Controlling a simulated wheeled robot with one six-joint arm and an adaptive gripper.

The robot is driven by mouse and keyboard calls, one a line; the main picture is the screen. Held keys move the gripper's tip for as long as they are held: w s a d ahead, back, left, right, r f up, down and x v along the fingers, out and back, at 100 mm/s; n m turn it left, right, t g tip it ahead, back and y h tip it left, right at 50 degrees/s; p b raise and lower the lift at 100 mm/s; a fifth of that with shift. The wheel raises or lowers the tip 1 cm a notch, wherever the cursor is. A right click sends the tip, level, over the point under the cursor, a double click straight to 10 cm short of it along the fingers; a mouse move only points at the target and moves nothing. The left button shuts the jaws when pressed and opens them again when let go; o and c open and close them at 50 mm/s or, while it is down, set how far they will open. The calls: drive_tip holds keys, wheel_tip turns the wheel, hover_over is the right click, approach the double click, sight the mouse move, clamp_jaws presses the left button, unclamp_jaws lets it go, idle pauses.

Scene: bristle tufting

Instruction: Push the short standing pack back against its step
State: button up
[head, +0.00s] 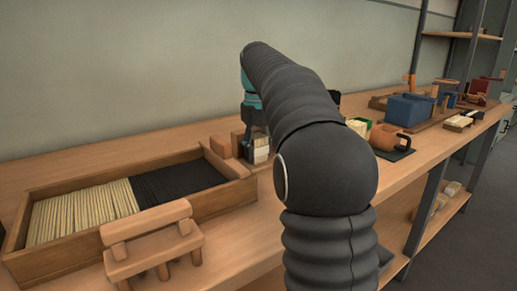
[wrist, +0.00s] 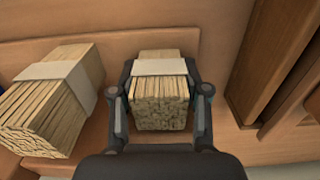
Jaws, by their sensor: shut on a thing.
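A pack of pale bristles with a white band (wrist: 160,68) sits between the two fingers of my gripper (wrist: 160,112) in the wrist view. The fingers are shut on its left and right sides. In the head view, my gripper (head: 256,134) reaches down at the pack (head: 261,154), beside the long tray's far right corner. A second, larger-looking banded pack (wrist: 62,92) stands to the left in the wrist view, apart from the gripper. Wooden surfaces lie behind the held pack. I cannot tell whether it touches its step.
A long wooden tray (head: 205,209) holds pale and black bristles on the bench. A small wooden rack (head: 150,240) stands in front of it. Dark wooden edges (wrist: 265,62) rise right of my gripper.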

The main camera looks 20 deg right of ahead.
sight(255, 134)
drive_tip(key=shift+w+p, duration=0.35)
drive_tip(key=shift+w, duration=0.2)
drive_tip(key=o, duration=1.2)
drive_tip(key=shift+r, duration=3.75)
